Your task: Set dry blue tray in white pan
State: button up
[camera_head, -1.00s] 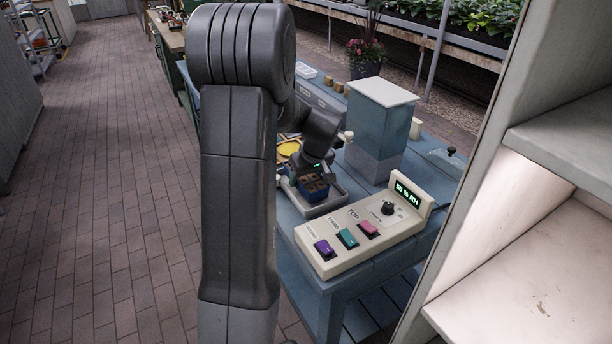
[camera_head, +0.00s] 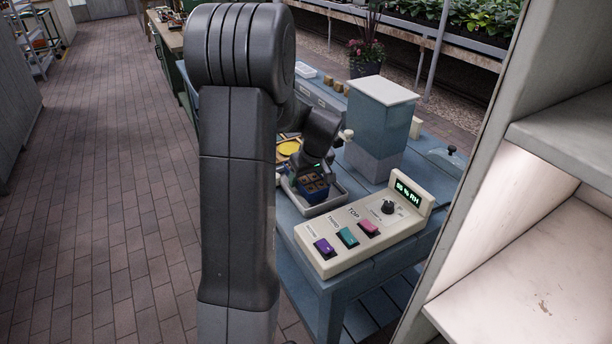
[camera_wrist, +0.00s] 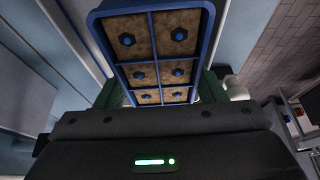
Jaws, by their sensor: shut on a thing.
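The blue tray (camera_head: 313,188) has several cells filled with brown soil. My gripper (camera_head: 311,177) is shut on the tray, with one finger at each side in the wrist view. The white pan (camera_head: 329,205) is a shallow light tray on the blue table. The tray appears within the pan's outline in the head view. I cannot tell whether it touches the pan's floor. My arm hides part of the pan's left side.
A yellow round piece (camera_head: 289,147) lies further back. Shelving (camera_head: 540,210) is at right.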

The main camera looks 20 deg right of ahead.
jog(key=shift+f+b, duration=0.4)
jog(key=shift+f, duration=0.15)
jog(key=o, duration=1.1)
jog(key=shift+o, duration=0.6)
jog(key=shift+f, duration=0.1)
jog(key=shift+c, duration=0.3)
